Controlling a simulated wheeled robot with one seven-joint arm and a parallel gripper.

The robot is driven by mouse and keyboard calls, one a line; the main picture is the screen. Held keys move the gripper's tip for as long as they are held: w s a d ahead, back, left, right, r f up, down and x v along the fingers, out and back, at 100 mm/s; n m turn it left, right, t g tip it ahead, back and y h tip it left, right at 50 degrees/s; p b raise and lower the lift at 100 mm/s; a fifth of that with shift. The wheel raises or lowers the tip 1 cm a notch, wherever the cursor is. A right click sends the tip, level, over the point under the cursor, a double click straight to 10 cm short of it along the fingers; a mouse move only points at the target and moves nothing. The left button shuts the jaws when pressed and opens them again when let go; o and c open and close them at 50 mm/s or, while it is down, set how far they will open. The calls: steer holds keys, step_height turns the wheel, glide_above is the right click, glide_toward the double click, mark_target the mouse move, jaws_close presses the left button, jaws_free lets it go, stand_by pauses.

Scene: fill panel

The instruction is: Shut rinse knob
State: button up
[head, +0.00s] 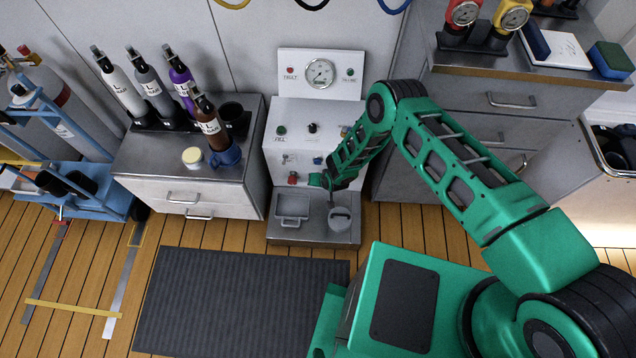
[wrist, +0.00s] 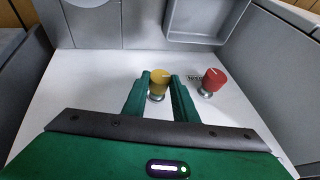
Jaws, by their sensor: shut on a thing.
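My gripper (wrist: 160,82) is shut on a yellow knob (wrist: 158,86), one finger on each side of it. The knob stands out from the white panel face on a metal collar and has a pale mark on its front. I cannot read any label that says it is the rinse knob. A red knob (wrist: 213,80) is just to the right of the fingers, apart from them, with a small dark label between. In the head view my gripper (head: 325,180) is low on the white fill panel (head: 312,108); it hides the yellow knob. The red knob (head: 292,178) shows to its left.
A grey basin (head: 292,207) and a round grey cup-like part (head: 340,217) sit below the knobs on the panel's ledge. A pressure gauge (head: 320,73) is at the panel's top. A cabinet (head: 182,185) with several bottles stands left. A dark mat (head: 235,300) lies in front.

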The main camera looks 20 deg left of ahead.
steer(key=shift+w+d+f+m+g+y, duration=0.15)
steer(key=shift+d+f+m+y, duration=0.15)
steer(key=shift+y, duration=0.95)
steer(key=shift+d+f+m+g+y, duration=0.1)
steer(key=shift+d+m+y, duration=0.2)
steer(key=shift+y, duration=0.9)
steer(key=shift+w+d+f+m+g+y, duration=0.15)
steer(key=shift+m+y, duration=0.25)
steer(key=shift+y, duration=0.85)
steer(key=shift+f, duration=0.1)
steer(key=o, duration=1)
steer(key=shift+o, duration=0.2)
steer(key=v, duration=1)
steer(key=shift+d, duration=0.4)
